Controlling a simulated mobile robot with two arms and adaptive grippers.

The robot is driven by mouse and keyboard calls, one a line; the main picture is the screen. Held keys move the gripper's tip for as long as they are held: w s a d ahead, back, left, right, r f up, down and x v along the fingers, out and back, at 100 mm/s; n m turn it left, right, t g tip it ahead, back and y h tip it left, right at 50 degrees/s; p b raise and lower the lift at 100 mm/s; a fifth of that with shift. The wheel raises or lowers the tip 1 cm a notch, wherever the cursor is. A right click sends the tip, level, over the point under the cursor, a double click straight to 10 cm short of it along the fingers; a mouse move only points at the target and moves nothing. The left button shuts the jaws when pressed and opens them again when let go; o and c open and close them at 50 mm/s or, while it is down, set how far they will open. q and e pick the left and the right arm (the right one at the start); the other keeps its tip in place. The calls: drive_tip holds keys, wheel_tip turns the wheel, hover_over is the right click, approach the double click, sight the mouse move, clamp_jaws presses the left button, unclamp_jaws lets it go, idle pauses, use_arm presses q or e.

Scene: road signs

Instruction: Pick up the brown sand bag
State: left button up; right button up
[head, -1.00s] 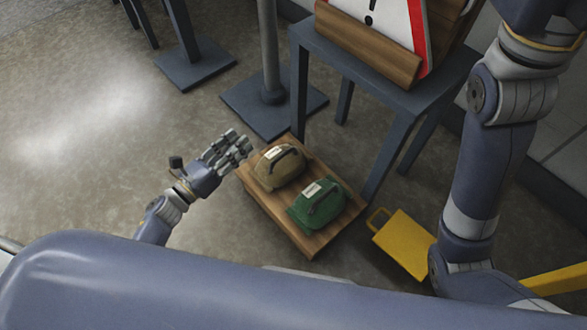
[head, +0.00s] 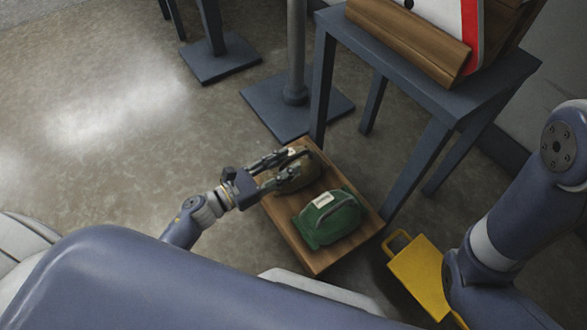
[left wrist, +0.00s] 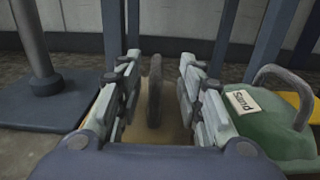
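The brown sand bag (head: 296,180) lies on a low wooden board (head: 305,252) on the floor, partly hidden by my left gripper in the head view. My left gripper (head: 285,170) is open, its fingers over the bag. In the left wrist view, the brown bag (left wrist: 150,133) and its dark upright handle (left wrist: 155,90) show between the two fingers of the gripper (left wrist: 156,85), with gaps on both sides of the handle. My right gripper is out of view; only its arm shows at the right.
A green sand bag (head: 329,217) lies on the board close to the brown one; it also shows in the left wrist view (left wrist: 270,130). A blue-grey table (head: 440,90) with a sign stands behind. A yellow object (head: 422,275) lies on the floor to the right.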

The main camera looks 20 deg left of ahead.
sight(290, 160)
use_arm(q)
drive_tip(key=b+x, duration=0.1)
drive_tip(key=x, duration=0.3)
drive_tip(key=shift+w+a+r, duration=0.1)
drive_tip(key=shift+r, duration=0.05)
clamp_jaws()
drive_tip(key=shift+r, duration=0.25)
